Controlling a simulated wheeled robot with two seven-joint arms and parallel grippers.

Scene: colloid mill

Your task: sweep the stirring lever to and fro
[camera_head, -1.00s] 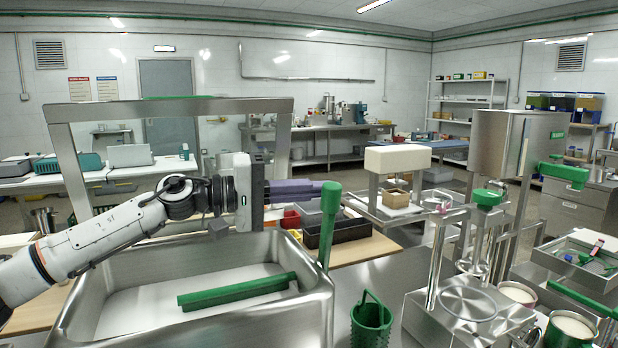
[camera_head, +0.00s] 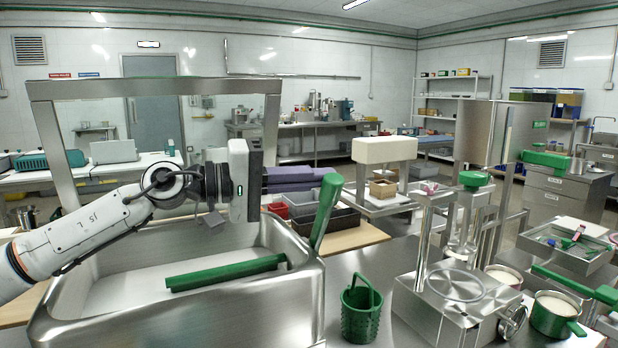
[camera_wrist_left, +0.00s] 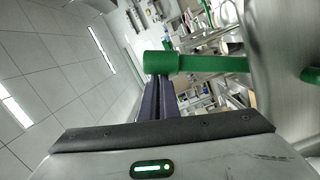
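The stirring lever (camera_head: 325,210) is a green bar that rises at the right rim of the steel trough (camera_head: 300,300) and leans to the right at its top. My left gripper (camera_head: 318,178) reaches in from the left with its dark purple fingers level. Its tips are at the lever's upper end, and the lever partly covers them. In the left wrist view the lever (camera_wrist_left: 205,64) lies crosswise over the finger ends, not between them. The fingers (camera_wrist_left: 158,100) lie close together with only a thin gap. Whether they touch the lever is unclear. My right gripper is out of view.
A green bar (camera_head: 225,273) lies in the trough. A green perforated basket (camera_head: 361,312) stands right of it, beside a steel mill stand (camera_head: 455,300) and pots (camera_head: 553,315). A steel frame (camera_head: 155,88) arches over the trough. Dark bins (camera_head: 330,226) sit behind the lever.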

